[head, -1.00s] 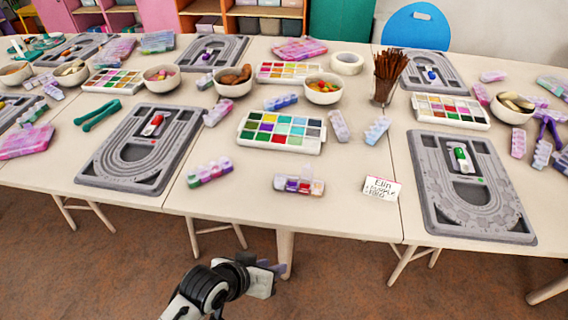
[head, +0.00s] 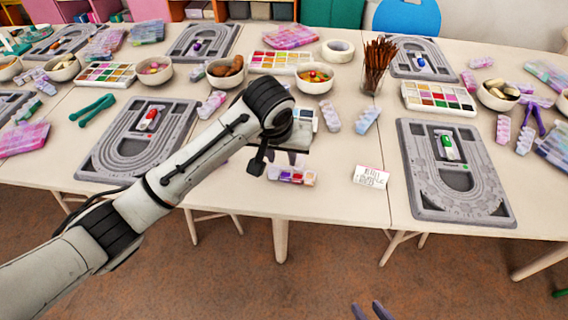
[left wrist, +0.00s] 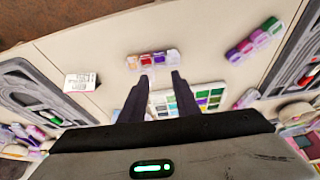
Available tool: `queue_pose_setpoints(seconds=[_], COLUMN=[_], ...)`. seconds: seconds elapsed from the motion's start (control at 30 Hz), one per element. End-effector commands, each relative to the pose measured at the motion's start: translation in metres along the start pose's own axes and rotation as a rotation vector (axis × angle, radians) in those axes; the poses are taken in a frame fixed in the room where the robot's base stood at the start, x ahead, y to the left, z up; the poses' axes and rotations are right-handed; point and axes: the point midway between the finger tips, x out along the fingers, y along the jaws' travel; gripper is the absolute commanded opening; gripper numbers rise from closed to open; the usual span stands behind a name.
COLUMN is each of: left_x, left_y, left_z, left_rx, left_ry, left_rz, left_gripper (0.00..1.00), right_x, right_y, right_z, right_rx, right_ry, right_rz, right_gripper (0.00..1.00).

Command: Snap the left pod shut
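A small clear-and-lilac bead pod strip (head: 292,175) with red, orange and purple contents lies near the table's front edge. In the left wrist view the strip (left wrist: 152,59) lies just beyond the fingertips. Whether its lids are up or down is too small to tell. Another strip with green, purple and pink (left wrist: 255,38) lies apart from it; my left arm hides it in the head view. My left gripper (left wrist: 160,75) is open and empty, its fingers apart, above the table beside the first strip. My right gripper (head: 369,311) shows only its separated fingertips at the bottom edge.
A white name card (head: 370,176) stands to the right of the strip. Grey bead boards (head: 128,163) (head: 463,202) lie on both sides. A palette of coloured squares (left wrist: 205,97) lies behind the strip. A cup of brown sticks (head: 376,65) stands further back.

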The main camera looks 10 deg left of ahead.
Motion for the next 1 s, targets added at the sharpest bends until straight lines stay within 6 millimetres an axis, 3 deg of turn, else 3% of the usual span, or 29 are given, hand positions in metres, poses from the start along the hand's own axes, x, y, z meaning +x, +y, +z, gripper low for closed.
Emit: queue_pose_setpoints(seconds=[0.2,0.4,0.8,1.0], left_x=[0.042,0.067,0.074,0.074], left_y=[0.0,0.0,0.0,0.0], left_z=[0.001,0.0,0.0,0.0], left_rx=[0.0,0.0,0.001,0.001], left_ry=[-0.003,-0.001,0.001,0.001], left_rz=[-0.001,0.0,0.001,0.001], left_gripper=[0.29,0.29,0.29,0.0], right_x=[0.0,-0.001,-0.001,-0.001], right_y=[0.0,0.0,0.0,-0.001], right_z=[0.0,-0.001,-0.001,-0.001], right_rx=[-0.001,-0.002,-0.002,-0.002], right_ry=[-0.002,-0.002,-0.001,0.0], right_rz=[0.0,0.0,-0.001,-0.001], right_gripper=[0.31,0.31,0.31,0.31])
